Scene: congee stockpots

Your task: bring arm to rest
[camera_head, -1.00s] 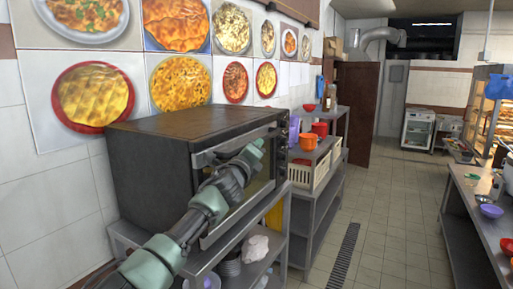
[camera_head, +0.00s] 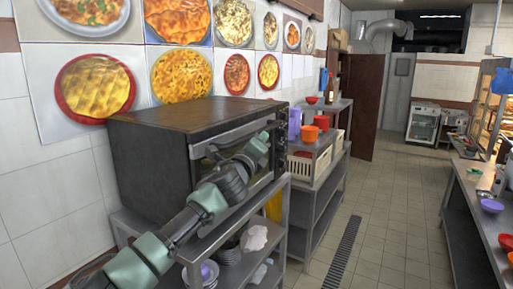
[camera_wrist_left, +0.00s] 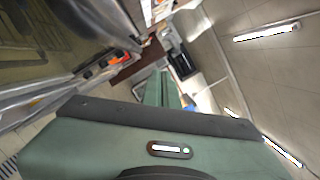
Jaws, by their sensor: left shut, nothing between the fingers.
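My left arm comes in from the lower left in the head view and reaches up across the front of the dark oven (camera_head: 155,165). My left gripper (camera_head: 265,138), green at its end, is in front of the oven's right front side, close to the oven's long handle (camera_head: 232,131). I cannot tell whether it touches the oven. In the left wrist view the green fingers (camera_wrist_left: 166,88) are together with nothing between them. The arm hides part of the oven front. My right gripper is not in view.
The oven stands on a metal rack (camera_head: 240,240) against the tiled wall. A shelf with a cream crate (camera_head: 301,168) and an orange bowl (camera_head: 309,134) is beyond it. A counter with a purple bowl (camera_head: 491,206) is at right. The tiled floor (camera_head: 390,225) between is clear.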

